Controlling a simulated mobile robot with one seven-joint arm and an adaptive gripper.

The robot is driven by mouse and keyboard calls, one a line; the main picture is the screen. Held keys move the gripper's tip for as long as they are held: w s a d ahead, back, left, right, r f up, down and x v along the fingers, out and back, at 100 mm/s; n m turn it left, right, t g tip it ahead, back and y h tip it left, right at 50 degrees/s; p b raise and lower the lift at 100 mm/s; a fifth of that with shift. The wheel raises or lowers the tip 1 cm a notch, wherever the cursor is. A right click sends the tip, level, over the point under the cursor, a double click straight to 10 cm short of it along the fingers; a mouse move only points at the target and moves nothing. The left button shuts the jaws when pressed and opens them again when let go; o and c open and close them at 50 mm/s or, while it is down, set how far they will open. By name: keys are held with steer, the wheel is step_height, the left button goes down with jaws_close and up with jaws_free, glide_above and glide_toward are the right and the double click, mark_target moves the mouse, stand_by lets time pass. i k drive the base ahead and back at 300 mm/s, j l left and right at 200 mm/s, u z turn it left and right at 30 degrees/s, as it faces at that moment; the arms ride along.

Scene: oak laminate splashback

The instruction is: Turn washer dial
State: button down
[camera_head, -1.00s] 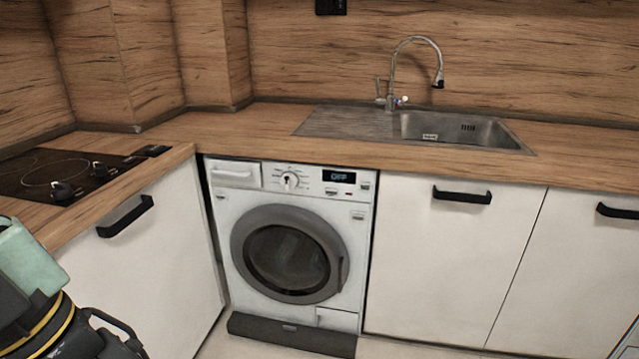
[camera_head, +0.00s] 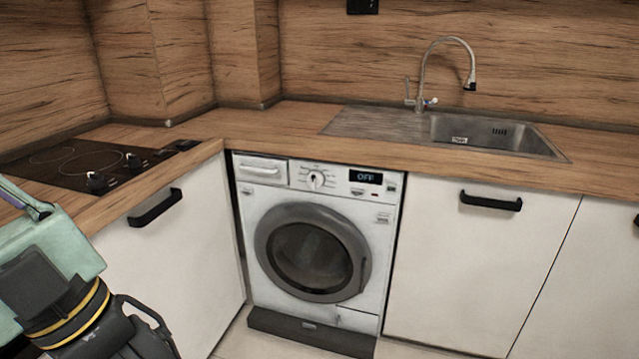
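The washer (camera_head: 321,215) is white with a dark grey round door, shut, and stands under the worktop. Its dial (camera_head: 316,180) is a small round silver-white knob on the top panel, left of the display (camera_head: 365,177), which reads OFF. My gripper (camera_head: 128,336) shows only partly at the lower left, black and cut off by the bottom edge. It is well to the left of the washer in the picture and apart from the dial. Its fingertips are hidden, so I cannot see whether it is open or shut.
A black hob (camera_head: 75,168) with two knobs lies on the left worktop. A sink (camera_head: 490,133) with a tall tap (camera_head: 421,75) is at the right. White cabinets with black handles (camera_head: 491,201) flank the washer. Floor before the washer looks clear.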

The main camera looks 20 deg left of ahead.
mark_target(317, 178)
steer(key=i+u, duration=0.45)
steer(key=u, duration=0.25)
steer(key=i+l+u, duration=0.1)
steer(key=i+u, duration=0.25)
steer(key=k, duration=0.1)
